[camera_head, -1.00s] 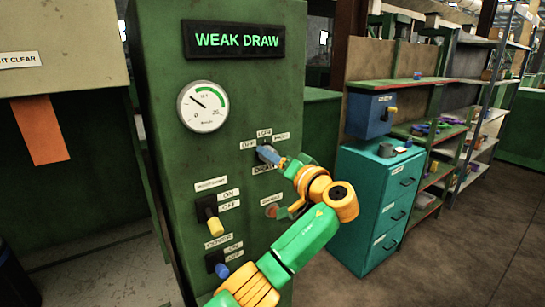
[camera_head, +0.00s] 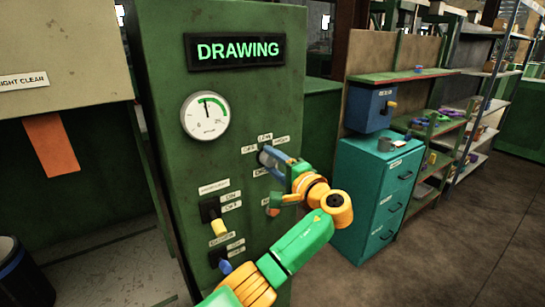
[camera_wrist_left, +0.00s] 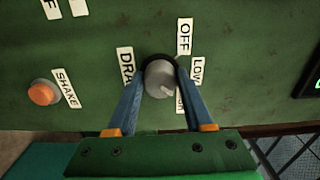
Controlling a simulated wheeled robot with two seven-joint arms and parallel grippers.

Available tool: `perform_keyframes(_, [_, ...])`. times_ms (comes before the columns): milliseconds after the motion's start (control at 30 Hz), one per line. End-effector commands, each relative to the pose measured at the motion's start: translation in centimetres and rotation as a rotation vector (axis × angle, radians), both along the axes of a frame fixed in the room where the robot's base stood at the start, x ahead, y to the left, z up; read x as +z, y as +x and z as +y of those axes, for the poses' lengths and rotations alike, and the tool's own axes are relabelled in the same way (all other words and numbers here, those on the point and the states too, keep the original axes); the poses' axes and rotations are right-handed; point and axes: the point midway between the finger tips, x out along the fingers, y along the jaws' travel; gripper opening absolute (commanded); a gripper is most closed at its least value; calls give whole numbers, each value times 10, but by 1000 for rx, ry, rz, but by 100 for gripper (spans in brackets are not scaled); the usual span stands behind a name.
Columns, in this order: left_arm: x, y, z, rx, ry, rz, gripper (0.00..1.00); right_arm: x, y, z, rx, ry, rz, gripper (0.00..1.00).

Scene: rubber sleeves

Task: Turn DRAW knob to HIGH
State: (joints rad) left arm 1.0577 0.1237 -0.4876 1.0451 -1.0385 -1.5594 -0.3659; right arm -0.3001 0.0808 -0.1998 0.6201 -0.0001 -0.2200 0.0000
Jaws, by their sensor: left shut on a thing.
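The grey DRAW knob (camera_wrist_left: 158,76) sits on the green panel between the two blue fingers of my left gripper (camera_wrist_left: 161,82), which is shut on it. A pale mark on the knob points to the lower right, toward a label partly hidden by the right finger. The OFF label (camera_wrist_left: 184,37) and LOW label (camera_wrist_left: 197,73) show beside the knob; the DRAW label (camera_wrist_left: 125,67) is partly covered. In the head view my left gripper (camera_head: 271,157) is at the knob, which it mostly hides. My right gripper is not in view.
The display (camera_head: 237,50) reads DRAWING, and the gauge (camera_head: 205,115) needle stands near upright in its green arc. An orange SHAKE button (camera_wrist_left: 43,92) and two lever switches, one yellow (camera_head: 218,227) and one blue (camera_head: 224,266), are nearby. A teal cabinet (camera_head: 370,205) stands right.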

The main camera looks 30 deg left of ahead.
Motion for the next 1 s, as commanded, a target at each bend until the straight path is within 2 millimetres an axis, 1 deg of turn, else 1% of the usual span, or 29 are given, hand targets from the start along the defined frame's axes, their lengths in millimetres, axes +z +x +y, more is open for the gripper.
perform_keyframes(33, [2,0,0,0,6,12,0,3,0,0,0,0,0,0])
perform_keyframes(200, [1,0,0,-1,19,42,0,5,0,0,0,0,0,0])
perform_keyframes(667, [1,0,0,0,23,54,0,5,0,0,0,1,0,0])
perform_keyframes(700, [1,0,0,0,23,54,54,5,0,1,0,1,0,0])
perform_keyframes(767, [0,0,0,0,23,54,70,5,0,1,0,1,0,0])
perform_keyframes(800, [0,0,0,0,23,53,81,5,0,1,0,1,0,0])
perform_keyframes(1000, [0,0,0,0,23,53,81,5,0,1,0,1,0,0])
